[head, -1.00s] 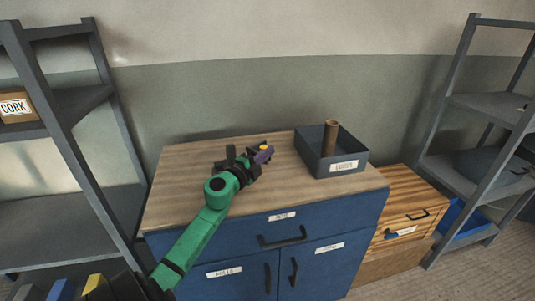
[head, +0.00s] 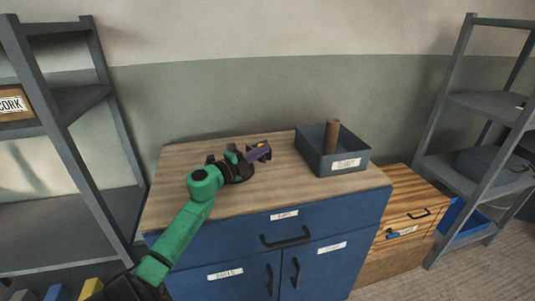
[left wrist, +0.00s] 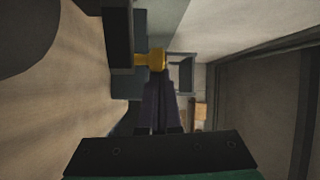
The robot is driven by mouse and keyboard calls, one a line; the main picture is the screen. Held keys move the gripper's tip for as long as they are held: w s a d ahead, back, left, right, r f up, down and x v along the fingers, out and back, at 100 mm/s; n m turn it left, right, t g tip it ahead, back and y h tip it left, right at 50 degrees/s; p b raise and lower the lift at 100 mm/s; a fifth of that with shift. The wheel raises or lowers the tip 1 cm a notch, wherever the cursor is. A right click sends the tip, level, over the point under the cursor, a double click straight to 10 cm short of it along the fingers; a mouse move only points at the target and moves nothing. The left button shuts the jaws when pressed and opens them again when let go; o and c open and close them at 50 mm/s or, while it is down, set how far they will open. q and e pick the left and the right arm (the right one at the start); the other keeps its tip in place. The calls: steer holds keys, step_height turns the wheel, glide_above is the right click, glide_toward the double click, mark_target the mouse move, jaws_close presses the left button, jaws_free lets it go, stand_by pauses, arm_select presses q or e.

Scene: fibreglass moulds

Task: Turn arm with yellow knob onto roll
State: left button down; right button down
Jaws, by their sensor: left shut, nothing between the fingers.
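My left gripper (head: 265,150) reaches over the wooden top of the blue cabinet, its purple fingers shut and empty. In the left wrist view the shut fingers (left wrist: 161,104) point at the yellow knob (left wrist: 152,60). The knob is just beyond or against the fingertips; I cannot tell whether they touch. A dark bar (left wrist: 118,38), seemingly the arm, shows beside the knob. I cannot make out the roll the arm belongs with. My right gripper is not in view.
A grey tray (head: 310,158) with a label stands at the cabinet top's (head: 190,225) back right. An upright brown tube (head: 332,136) stands in it. A lower wooden drawer unit (head: 405,200) is at the right. Grey shelves flank both sides. The cabinet top's front right is clear.

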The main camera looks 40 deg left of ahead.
arm_select(q)
steer(key=shift+m+h, duration=0.3)
steer(key=shift+h, duration=0.2)
steer(key=a, duration=0.1)
steer(key=s+a, duration=0.1)
steer(key=a, duration=0.1)
steer(key=s+a, duration=0.1)
steer(key=shift+s+a, duration=0.15)
steer(key=shift+a, duration=0.2)
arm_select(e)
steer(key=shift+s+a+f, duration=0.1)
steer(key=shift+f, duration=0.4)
arm_select(q)
steer(key=shift+a, duration=0.1)
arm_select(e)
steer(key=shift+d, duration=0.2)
